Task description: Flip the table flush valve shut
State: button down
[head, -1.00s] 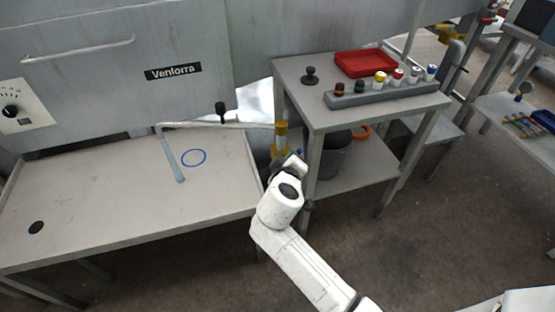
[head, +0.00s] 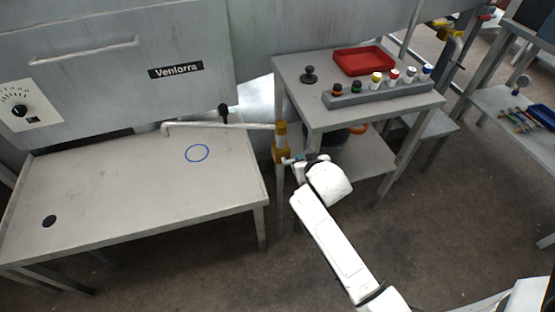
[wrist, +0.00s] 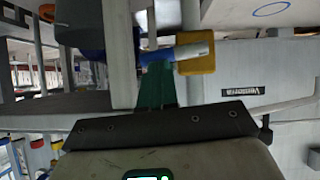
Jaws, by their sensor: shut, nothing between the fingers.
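The flush valve has a yellow body (head: 281,150) on the upright pipe at the table's right end; its yellow body also shows in the wrist view (wrist: 203,66). Its handle, blue with a pale end (wrist: 178,53), lies crosswise to the upright pipe in the wrist view. My gripper (head: 301,166) is just right of the valve in the head view. In the wrist view its shut, empty green fingers (wrist: 155,82) end close to the handle; I cannot tell whether they touch. The spout (head: 166,129) over the grey table (head: 110,185) shows no water stream.
A blue ring (head: 197,153) and dark drain hole (head: 49,221) mark the bare tabletop. A trolley (head: 300,75) right of the valve holds a red tray (head: 364,60) and a rack of several bottles (head: 385,91). Floor in front is open.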

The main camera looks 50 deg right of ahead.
jog(key=shift+s+d+f, duration=0.1)
jog(key=shift+d+f, duration=0.05)
jog(key=shift+f, duration=0.05)
dwell(0.5)
jog(key=shift+r, duration=0.1)
jog(key=w+d+r+p+v, duration=0.1)
jog(key=p+v, duration=0.3)
jog(key=v, duration=0.8)
jog(key=shift+s+r, duration=0.2)
jog(key=shift+r, duration=0.65)
jog(key=shift+a, duration=0.15)
jog(key=s+a+f+n+g+y+p, duration=0.1)
jog(key=s+a+f+n+g+y, duration=0.1)
jog(key=s+a, duration=0.5)
jog(key=s+a+f+n+g+y+p, duration=0.1)
jog(key=s+a+f+n+g+y, duration=0.2)
jog(key=s+a+g, duration=0.3)
jog(key=s+a+n+y, duration=0.1)
jog(key=a, duration=0.2)
jog(key=shift+a+y, duration=0.3)
jog(key=shift+a, duration=0.05)
